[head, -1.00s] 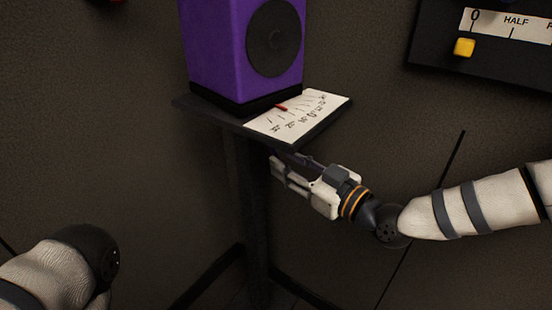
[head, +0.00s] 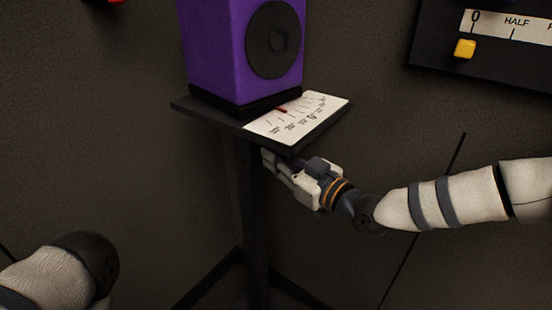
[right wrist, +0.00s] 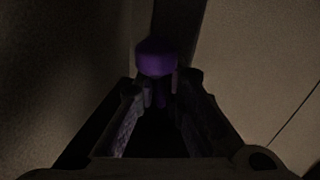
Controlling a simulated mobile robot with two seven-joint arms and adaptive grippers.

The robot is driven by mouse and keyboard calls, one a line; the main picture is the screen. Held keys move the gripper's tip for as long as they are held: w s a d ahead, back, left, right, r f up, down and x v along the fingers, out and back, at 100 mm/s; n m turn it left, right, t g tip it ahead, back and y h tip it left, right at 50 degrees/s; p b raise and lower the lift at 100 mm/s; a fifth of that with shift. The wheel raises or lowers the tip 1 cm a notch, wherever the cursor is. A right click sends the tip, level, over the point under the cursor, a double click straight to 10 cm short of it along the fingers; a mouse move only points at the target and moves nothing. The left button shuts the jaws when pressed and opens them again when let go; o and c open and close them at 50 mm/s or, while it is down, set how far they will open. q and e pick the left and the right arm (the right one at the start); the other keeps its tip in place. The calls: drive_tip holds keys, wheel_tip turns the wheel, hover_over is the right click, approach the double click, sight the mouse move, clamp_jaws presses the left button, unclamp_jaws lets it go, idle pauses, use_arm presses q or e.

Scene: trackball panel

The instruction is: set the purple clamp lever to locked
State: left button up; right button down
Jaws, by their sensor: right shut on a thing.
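The purple clamp lever (right wrist: 156,58) shows in the right wrist view as a rounded purple head with a narrower stem, between my right fingers. In the head view my right gripper (head: 277,164) is just under the front edge of the small dark shelf (head: 205,110), beside its post. It is shut on the lever. Most of the lever is hidden by the gripper and the shelf in the head view, so its setting cannot be read. My left gripper is out of view; only part of my left arm shows at the lower left.
A purple speaker-like box (head: 225,55) with a dark round face stands on the shelf, behind a white scale card (head: 290,125) with a red pointer (head: 281,109). A dark wall panel with a yellow knob (head: 464,49) is at the upper right.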

drive_tip(key=shift+f+n, duration=0.1)
drive_tip(key=shift+n, duration=0.2)
drive_tip(key=shift+w+d+r+n+g+y, duration=0.15)
drive_tip(key=shift+w+d+r+n+y, duration=0.35)
drive_tip(key=shift+n, duration=2.3)
drive_tip(key=shift+w+d+r+n+g+y, duration=0.1)
drive_tip(key=shift+w+d+r+n+y, duration=0.4)
drive_tip(key=shift+n, duration=2.3)
drive_tip(key=shift+w+d+r+n+g+y, duration=0.2)
drive_tip(key=shift+w+r+n+y, duration=0.4)
drive_tip(key=shift+n, duration=2.2)
drive_tip(key=shift+r, duration=0.15)
drive_tip(key=shift+w+d+r, duration=0.1)
drive_tip(key=shift+r, duration=0.05)
drive_tip(key=c, duration=1.7)
unclamp_jaws()
drive_tip(key=shift+d, duration=0.1)
